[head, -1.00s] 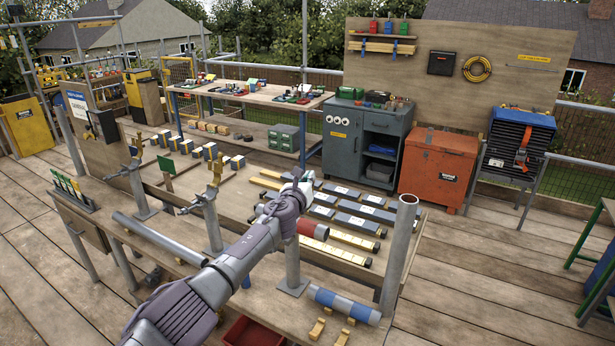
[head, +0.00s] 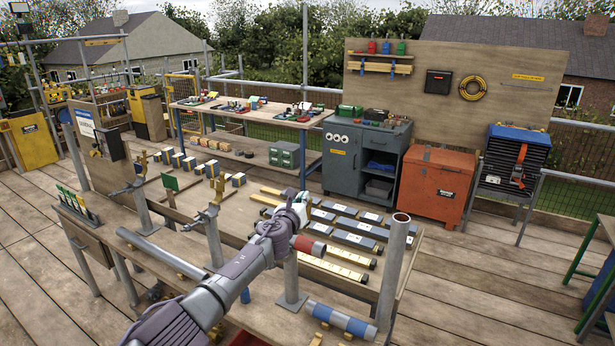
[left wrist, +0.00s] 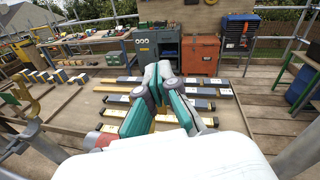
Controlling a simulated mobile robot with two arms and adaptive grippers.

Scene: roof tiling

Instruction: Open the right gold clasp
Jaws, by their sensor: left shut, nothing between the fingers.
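The right gold clasp (head: 214,190) stands upright on top of a grey post near the middle of the bench in the head view. It looks small, and I cannot tell how its parts sit. A second gold clasp (head: 142,162) tops another post to its left. My left gripper (head: 301,200) is to the right of the right clasp, apart from it, above the bench. Its fingers are shut and empty. In the left wrist view the fingertips (left wrist: 158,72) point toward the dark bars, and a gold clasp (left wrist: 22,92) shows at the left edge. My right gripper is out of view.
A red-ended cylinder (head: 308,246) sits just below my left gripper. A tall open grey pipe (head: 393,265) rises at the bench's right. Dark bars (head: 355,240) lie behind. A long grey pipe (head: 160,253) lies at the front left. Open air separates gripper and right clasp.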

